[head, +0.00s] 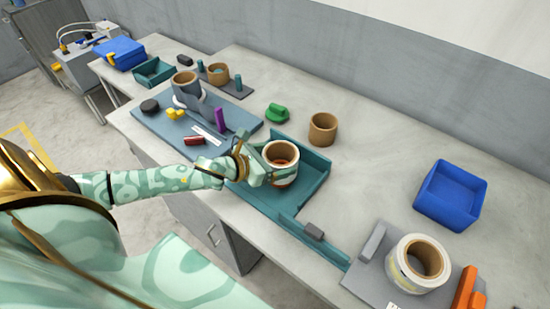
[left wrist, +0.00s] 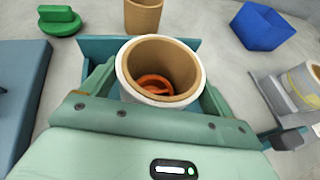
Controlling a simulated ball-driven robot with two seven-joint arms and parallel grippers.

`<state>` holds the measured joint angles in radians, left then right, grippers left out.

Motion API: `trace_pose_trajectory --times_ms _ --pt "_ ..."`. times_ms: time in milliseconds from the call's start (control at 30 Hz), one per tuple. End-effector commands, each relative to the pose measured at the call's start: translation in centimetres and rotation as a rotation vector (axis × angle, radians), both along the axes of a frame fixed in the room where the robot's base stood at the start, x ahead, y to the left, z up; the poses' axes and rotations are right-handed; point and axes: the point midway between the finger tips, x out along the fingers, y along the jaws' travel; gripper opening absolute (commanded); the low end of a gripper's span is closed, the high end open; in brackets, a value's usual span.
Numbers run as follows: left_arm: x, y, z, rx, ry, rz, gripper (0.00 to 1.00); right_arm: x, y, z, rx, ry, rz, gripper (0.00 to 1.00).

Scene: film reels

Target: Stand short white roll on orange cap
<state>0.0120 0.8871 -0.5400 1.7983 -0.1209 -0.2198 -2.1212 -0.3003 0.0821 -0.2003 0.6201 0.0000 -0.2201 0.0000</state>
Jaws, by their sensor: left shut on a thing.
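The short white roll (head: 281,171) has a white outside and a brown cardboard core, and stands upright over the teal tray (head: 315,178). My left gripper (head: 265,168) is shut on the roll; in the left wrist view its two fingers lie on either side of the roll (left wrist: 160,95). The orange cap (left wrist: 154,84) shows down inside the roll's core, and the rest of it is hidden by the roll. I cannot tell whether the roll touches the cap or the tray floor. My right gripper is not in view.
A brown cardboard ring (head: 322,129) stands behind the tray, with a green piece (head: 277,112) to its left. A blue bin (head: 449,195) and a large white roll (head: 418,263) are at the right. A blue-grey board (head: 200,120) with small parts lies left.

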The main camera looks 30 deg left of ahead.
Motion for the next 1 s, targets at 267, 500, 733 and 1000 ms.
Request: trace_pose_trajectory --times_ms 267,500,733,1000 --pt "0.0 -0.1 0.1 -0.001 -0.001 -0.001 0.58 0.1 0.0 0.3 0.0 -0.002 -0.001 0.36" --pt "0.0 -0.1 0.0 -0.001 -0.001 -0.001 0.58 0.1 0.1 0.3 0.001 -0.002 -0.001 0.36" --pt "0.0 -0.1 -0.4 -0.002 0.0 -0.001 0.58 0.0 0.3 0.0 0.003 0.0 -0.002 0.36" --pt "0.0 0.0 -1.0 0.0 -0.001 0.0 0.58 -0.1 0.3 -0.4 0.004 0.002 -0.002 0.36"
